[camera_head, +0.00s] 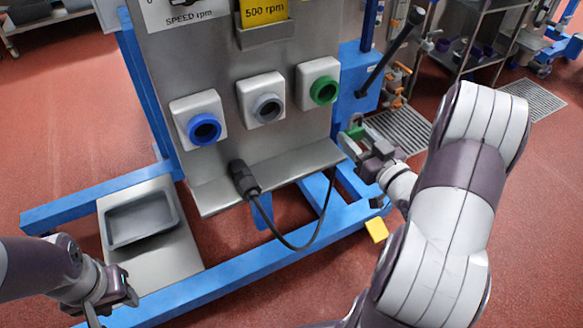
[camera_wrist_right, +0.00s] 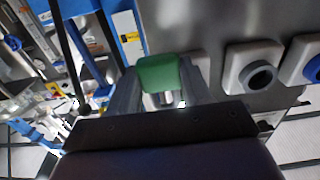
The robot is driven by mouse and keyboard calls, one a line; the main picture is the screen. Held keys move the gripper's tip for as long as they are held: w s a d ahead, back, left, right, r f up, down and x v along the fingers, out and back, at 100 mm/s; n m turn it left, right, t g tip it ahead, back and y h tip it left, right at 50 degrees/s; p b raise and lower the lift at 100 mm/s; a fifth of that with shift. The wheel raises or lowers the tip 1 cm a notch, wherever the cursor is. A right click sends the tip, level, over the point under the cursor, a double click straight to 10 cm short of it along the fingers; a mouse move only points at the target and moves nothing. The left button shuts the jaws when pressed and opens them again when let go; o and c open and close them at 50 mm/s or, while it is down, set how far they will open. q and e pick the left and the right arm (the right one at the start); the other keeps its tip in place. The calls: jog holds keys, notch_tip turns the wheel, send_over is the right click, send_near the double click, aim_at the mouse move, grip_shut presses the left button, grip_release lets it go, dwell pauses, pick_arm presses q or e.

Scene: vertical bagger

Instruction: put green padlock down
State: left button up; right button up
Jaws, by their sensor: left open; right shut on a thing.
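The green padlock (camera_head: 355,131) is in my right gripper (camera_head: 353,141), just past the right end of the steel ledge (camera_head: 212,193). I cannot tell whether it touches the ledge. In the right wrist view, the padlock's green body (camera_wrist_right: 158,73) sits between the two fingers of the right gripper (camera_wrist_right: 165,90), with part of a metallic shackle below it. My left gripper (camera_head: 115,300) is low at the left, open and empty, near the blue frame and away from the ledge.
A black plug (camera_head: 243,178) with a cable lies on the ledge. Above it are blue (camera_head: 204,129), grey (camera_head: 267,107) and green (camera_head: 324,90) ringed controls. A grey tray (camera_head: 112,243) sits on a low plate at the left. A yellow piece (camera_head: 376,229) is below my right gripper. The ledge's middle is clear.

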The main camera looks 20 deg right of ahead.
jog(key=w+a+f+b, duration=0.1)
jog(key=w+f, duration=0.1)
jog(key=w+a+f+b, duration=0.1)
jog(key=w+a+f, duration=0.1)
jog(key=w, duration=0.1)
jog(key=w+a+f+b, duration=0.1)
jog(key=w, duration=0.1)
jog(key=shift+w+a+f, duration=0.15)
jog(key=shift+w+f, duration=0.1)
jog(key=shift+f, duration=0.15)
jog(key=shift+f+b, duration=1.35)
jog(key=shift+f, duration=0.7)
jog(key=o, duration=0.9)
jog(key=shift+o, duration=0.2)
jog(key=shift+r, duration=0.1)
